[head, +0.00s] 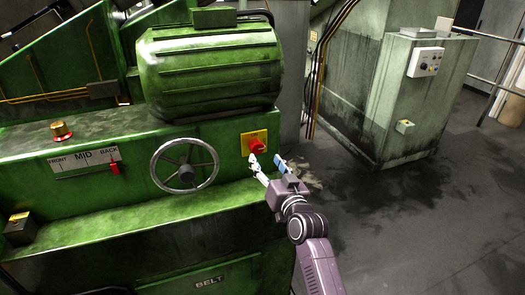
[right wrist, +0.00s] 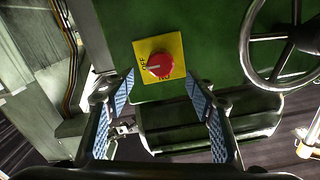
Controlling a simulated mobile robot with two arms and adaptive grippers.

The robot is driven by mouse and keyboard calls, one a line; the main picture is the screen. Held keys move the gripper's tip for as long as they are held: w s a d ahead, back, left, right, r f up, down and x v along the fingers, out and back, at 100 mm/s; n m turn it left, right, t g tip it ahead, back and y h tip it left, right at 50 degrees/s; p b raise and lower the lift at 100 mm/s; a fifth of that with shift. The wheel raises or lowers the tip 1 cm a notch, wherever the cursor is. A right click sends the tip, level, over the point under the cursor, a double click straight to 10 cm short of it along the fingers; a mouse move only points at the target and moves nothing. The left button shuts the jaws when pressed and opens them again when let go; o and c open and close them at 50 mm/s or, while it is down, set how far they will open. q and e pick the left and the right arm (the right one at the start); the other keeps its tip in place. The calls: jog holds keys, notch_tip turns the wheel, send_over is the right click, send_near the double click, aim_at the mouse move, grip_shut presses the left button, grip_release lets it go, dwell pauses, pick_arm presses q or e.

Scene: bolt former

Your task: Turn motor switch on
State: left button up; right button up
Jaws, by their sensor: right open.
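The motor switch (head: 256,146) is a red rotary knob on a yellow square plate on the green machine's front, right of the handwheel. My right gripper (head: 266,160) is open and empty just below and in front of the knob. In the right wrist view its two blue-padded fingers (right wrist: 160,90) stand apart on either side, with the knob between and beyond their tips. My left gripper is not in view.
A spoked handwheel (head: 184,166) sits left of the switch. A red slider (head: 115,169) on a front/mid/back scale and a brass button (head: 61,130) are farther left. The green motor (head: 208,70) is above. A green ledge (head: 150,225) juts out below. Open floor lies right.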

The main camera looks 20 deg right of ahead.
aim_at(258, 149)
jog(key=shift+w+a+p, duration=0.15)
jog(key=shift+w+p, duration=0.15)
jog(key=shift+w, duration=3.35)
jog(key=shift+c, duration=0.2)
jog(key=c, duration=1.1)
